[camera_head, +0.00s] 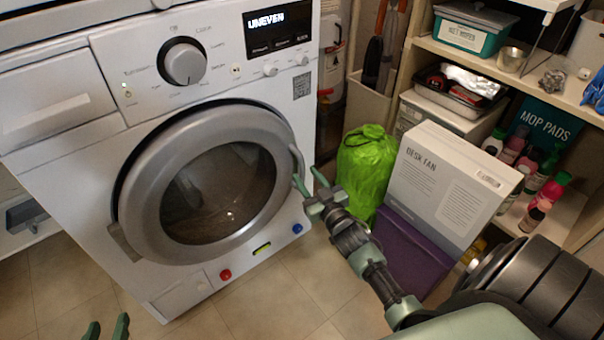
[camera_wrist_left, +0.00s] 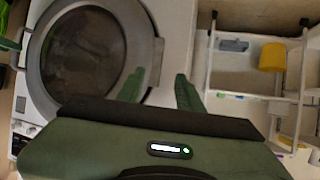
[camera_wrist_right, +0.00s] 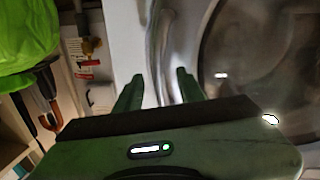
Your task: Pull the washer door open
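The washer (camera_head: 80,135) stands at the left with its round grey door (camera_head: 150,210) in front, which appears shut against the body. A curved handle (camera_head: 297,160) sits on the door's right edge. My right gripper (camera_head: 309,181) is open at the handle's lower end. In the right wrist view the handle (camera_wrist_right: 163,55) runs down toward the space between the open fingers (camera_wrist_right: 158,88); whether they touch it I cannot tell. My left gripper (camera_head: 107,327) is open and empty, low in front of the washer. The left wrist view shows the door (camera_wrist_left: 45,85) too.
A green bag (camera_head: 366,165), a desk fan box (camera_head: 445,190) and a purple box (camera_head: 410,250) stand right of my right gripper. Shelves (camera_head: 480,60) with bottles are behind them. The tiled floor (camera_head: 270,305) before the washer is clear. A white rack (camera_wrist_left: 210,75) shows in the left wrist view.

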